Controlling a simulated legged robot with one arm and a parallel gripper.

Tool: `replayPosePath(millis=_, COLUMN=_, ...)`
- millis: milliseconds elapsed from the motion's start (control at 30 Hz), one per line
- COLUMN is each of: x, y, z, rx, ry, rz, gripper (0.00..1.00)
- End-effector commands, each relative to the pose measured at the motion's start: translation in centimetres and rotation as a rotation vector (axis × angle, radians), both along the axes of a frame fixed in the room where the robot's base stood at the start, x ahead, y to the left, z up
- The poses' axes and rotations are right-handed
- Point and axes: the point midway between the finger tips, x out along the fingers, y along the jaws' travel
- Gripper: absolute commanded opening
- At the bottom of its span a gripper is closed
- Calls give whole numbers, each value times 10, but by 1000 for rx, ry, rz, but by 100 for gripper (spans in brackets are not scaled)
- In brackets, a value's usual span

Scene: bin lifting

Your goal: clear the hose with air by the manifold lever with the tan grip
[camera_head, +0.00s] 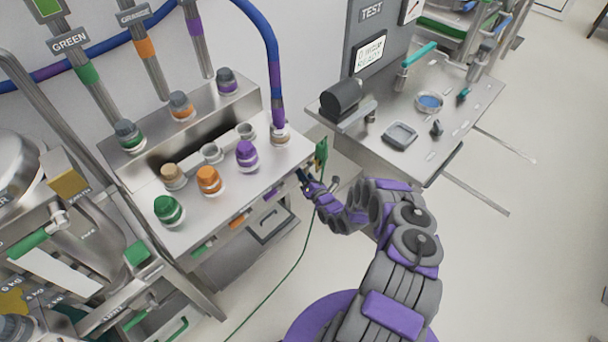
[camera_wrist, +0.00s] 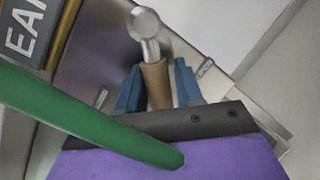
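The manifold lever's tan grip (camera_wrist: 157,84) stands between the two blue fingers of my gripper (camera_wrist: 159,86) in the wrist view. It leads up to a round metal end (camera_wrist: 147,24). Narrow gaps seem to show between the grip and the fingers, so my gripper looks open around it; contact is unclear. In the head view my gripper (camera_head: 304,178) is at the right end of the steel manifold bench (camera_head: 235,190), and the lever is too small to make out. A blue hose (camera_head: 268,45) with a purple end comes down onto a pale port (camera_head: 281,136) at the bench's back right.
A green bar (camera_wrist: 85,118) crosses close before the wrist camera. Green, orange, purple and tan caps, such as the orange one (camera_head: 209,179), stand on the bench. A test table (camera_head: 455,100) stands to the right. A thin green cord (camera_head: 290,270) hangs to the floor.

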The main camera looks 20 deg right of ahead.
Motion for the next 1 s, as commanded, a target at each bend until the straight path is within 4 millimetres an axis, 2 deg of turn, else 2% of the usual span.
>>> replayPosePath(millis=33, x=0, y=0, z=0, rx=0, ry=0, rz=0, gripper=31)
replayPosePath(millis=367, x=0, y=-1, z=-1, rx=1, ry=2, rz=-1, gripper=0)
replayPosePath(millis=1000, x=-1, y=0, z=-2, rx=37, ry=21, rz=0, gripper=0)
